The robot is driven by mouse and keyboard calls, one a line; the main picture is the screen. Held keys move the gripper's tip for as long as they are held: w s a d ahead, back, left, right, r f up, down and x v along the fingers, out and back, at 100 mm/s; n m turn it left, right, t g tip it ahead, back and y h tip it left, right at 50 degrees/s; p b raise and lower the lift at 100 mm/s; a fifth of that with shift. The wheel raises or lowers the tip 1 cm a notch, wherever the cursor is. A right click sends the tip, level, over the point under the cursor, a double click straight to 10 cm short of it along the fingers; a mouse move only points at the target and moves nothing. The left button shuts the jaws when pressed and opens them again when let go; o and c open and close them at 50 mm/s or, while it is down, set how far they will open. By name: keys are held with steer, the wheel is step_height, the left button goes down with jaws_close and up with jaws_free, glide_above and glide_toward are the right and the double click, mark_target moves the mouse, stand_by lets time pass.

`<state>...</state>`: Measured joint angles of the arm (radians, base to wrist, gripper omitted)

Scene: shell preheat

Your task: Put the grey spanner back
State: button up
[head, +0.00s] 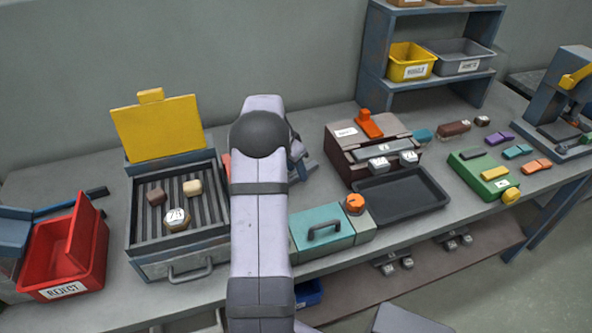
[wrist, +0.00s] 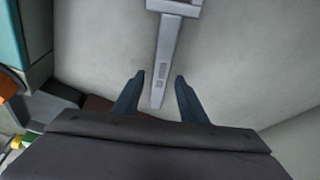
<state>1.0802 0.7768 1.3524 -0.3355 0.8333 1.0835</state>
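The grey spanner (wrist: 165,62) shows in the wrist view, with its handle pointing down toward my gripper (wrist: 160,76) and its head cut off by the top edge. My gripper is open. One finger is on each side of the handle's end, with a gap visible on both sides. I cannot tell how far below the fingers the spanner lies. In the head view my arm hides the gripper and the spanner.
In the head view, a grill with a raised yellow lid (head: 160,128) and a red reject bin (head: 66,252) stand left of my arm. A teal box (head: 318,232) with a handle and a dark tray (head: 402,194) stand right. A shelf (head: 378,60) rises behind.

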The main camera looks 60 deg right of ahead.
steer(key=b+v, duration=0.1)
steer(key=v, duration=1)
steer(key=shift+r, duration=0.3)
steer(key=shift+a, duration=0.1)
steer(key=shift+w, duration=0.15)
